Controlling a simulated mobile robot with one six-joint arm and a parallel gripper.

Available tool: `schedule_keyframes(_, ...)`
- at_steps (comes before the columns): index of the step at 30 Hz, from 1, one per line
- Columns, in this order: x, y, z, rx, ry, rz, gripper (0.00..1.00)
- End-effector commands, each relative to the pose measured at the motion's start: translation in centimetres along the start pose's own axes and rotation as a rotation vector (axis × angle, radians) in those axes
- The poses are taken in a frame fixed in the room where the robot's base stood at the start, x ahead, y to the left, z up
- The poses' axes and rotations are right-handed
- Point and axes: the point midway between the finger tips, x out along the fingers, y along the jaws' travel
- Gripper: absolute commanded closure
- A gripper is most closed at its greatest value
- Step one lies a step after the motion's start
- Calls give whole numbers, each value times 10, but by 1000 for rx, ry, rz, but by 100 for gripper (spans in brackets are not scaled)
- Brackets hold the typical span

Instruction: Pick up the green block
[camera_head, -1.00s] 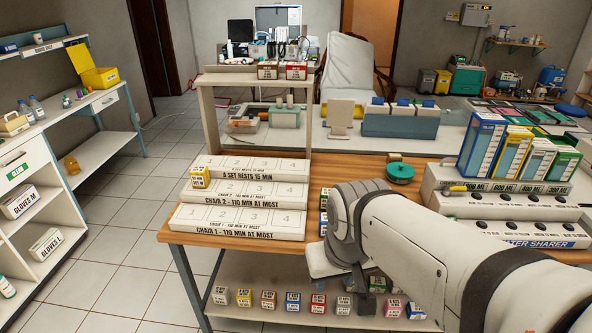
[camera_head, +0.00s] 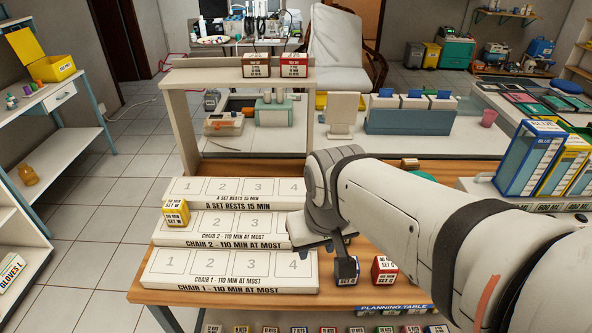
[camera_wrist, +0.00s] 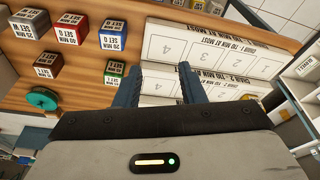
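In the head view a small block with a green lower part (camera_head: 386,329) shows at the bottom edge, in the row on the lower shelf; most of it is cut off. In the wrist view several labelled blocks lie on the wooden table; one small block (camera_wrist: 115,70) near my left finger has a dark face whose colour I cannot tell surely. My gripper (camera_wrist: 160,86) is open and empty, with its two blue-grey fingers apart. In the head view it points down over the tabletop, beside the blue block (camera_head: 346,271) and the red block (camera_head: 384,270).
White numbered trays (camera_head: 229,269) stand in steps left of my gripper, with a yellow block (camera_head: 175,212) on the middle one. A wooden-topped frame (camera_head: 180,115) stands behind. Colour-marked boxes (camera_head: 537,160) stand at the right. A green round object (camera_wrist: 40,98) shows in the wrist view.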

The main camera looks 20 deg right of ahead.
Motion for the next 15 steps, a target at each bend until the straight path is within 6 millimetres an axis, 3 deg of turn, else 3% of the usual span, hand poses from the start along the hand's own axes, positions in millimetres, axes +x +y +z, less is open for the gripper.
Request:
schedule_keyframes(7, 0, 0, 0, 0, 0, 0, 64)
schedule_keyframes(10, 4, 1, -2, 5, 1, 1, 55)
schedule_keyframes(13, 20, 8, -14, 34, 10, 9, 47)
schedule_keyframes(15, 41, 24, -28, 77, 22, 22, 42)
